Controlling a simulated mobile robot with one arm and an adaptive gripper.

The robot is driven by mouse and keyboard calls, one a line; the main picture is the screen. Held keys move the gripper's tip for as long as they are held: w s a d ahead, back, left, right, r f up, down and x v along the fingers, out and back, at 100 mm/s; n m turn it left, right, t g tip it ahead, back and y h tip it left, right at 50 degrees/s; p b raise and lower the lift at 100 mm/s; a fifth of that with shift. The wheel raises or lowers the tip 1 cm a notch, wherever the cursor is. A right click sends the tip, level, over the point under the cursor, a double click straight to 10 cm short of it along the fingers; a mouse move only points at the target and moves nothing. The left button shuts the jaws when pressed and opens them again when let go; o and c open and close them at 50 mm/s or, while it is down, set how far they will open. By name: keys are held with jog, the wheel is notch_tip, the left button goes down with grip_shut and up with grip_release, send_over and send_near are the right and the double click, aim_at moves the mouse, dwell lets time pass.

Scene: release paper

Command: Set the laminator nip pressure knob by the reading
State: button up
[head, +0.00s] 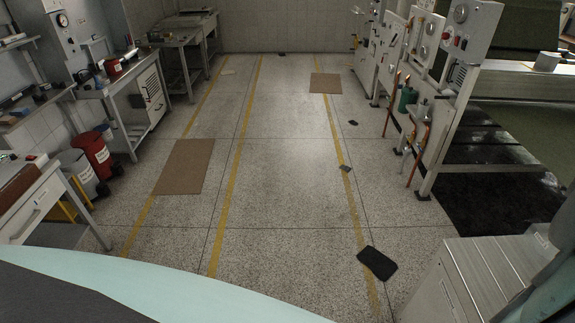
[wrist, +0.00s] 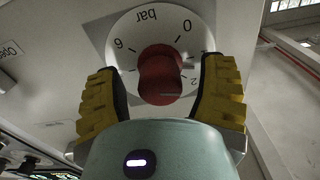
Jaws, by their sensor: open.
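A red knob (wrist: 160,82) sits on a round white dial (wrist: 130,30) in the wrist view. The dial appears upside down and is marked "bar", with 0, 2 and 6 legible. My gripper (wrist: 160,70) is open, its yellow ribbed fingers on the left and right of the knob. Whether either finger touches the knob cannot be told. My palm hides the dial's lower part, and no clear pointer mark shows on the knob. In the head view, upright panels with round gauges (head: 461,14) stand at right; which of them carries this knob cannot be told.
In the head view, the floor (head: 285,150) between yellow lines is mostly clear. Cardboard sheets (head: 184,166) and a black mat (head: 377,262) lie on it. Benches and a red bin (head: 92,152) line the left.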

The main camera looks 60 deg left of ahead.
jog(key=shift+c, duration=0.3)
jog(key=c, duration=1.1)
grip_shut()
jog(key=shift+m+b, duration=0.35)
jog(key=shift+m, duration=0.05)
jog(key=m+b, duration=0.1)
jog(key=m, duration=0.1)
jog(key=m+b, duration=0.1)
jog(key=shift+s+f+m+b, duration=0.1)
jog(key=shift+f+m+b, duration=0.2)
jog(key=shift+m+b, duration=0.1)
jog(key=m+b, duration=0.2)
jog(key=shift+m, duration=0.3)
jog(key=m+b, duration=0.4)
jog(key=m, duration=0.1)
jog(key=shift+r+m+b, duration=0.2)
jog(key=shift+m+b, duration=0.55)
jog(key=shift+m, duration=0.35)
jog(key=shift+a, duration=0.1)
